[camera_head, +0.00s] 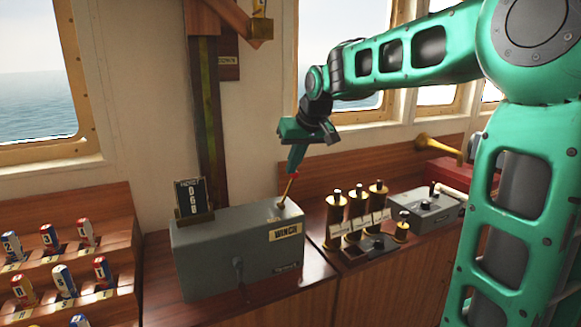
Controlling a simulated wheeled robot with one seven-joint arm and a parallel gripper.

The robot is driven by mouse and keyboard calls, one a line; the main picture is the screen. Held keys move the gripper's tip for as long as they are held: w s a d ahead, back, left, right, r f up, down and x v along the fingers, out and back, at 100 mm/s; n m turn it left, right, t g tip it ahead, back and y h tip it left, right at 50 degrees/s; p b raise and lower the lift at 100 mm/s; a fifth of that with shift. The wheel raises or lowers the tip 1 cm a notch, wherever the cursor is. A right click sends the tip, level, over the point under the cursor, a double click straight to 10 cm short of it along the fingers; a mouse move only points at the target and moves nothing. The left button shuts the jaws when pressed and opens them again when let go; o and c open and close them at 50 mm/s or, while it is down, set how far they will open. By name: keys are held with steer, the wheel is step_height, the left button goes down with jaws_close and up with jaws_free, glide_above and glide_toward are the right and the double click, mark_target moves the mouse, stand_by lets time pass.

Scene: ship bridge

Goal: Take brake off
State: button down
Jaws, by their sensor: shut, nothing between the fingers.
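A grey box labelled WINCH (235,252) stands on the wooden counter. A thin brass-coloured lever (288,188) with a red tip rises from its top right and leans to the right. A dark handle (238,268) is on the box's front face. I cannot tell from the picture which of the two is the brake. My gripper (294,170) points down, shut, with its fingertips at the lever's red tip. It looks close to or touching the tip, but nothing is between the fingers.
Brass cylinders (357,212) and a grey control box (425,207) are to the right. Several numbered handles (62,280) sit in a wooden rack at left. A wooden post (208,120) rises behind the winch box.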

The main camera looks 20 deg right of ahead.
steer(key=v, duration=1.1)
steer(key=shift+r, duration=0.4)
steer(key=shift+s, duration=0.1)
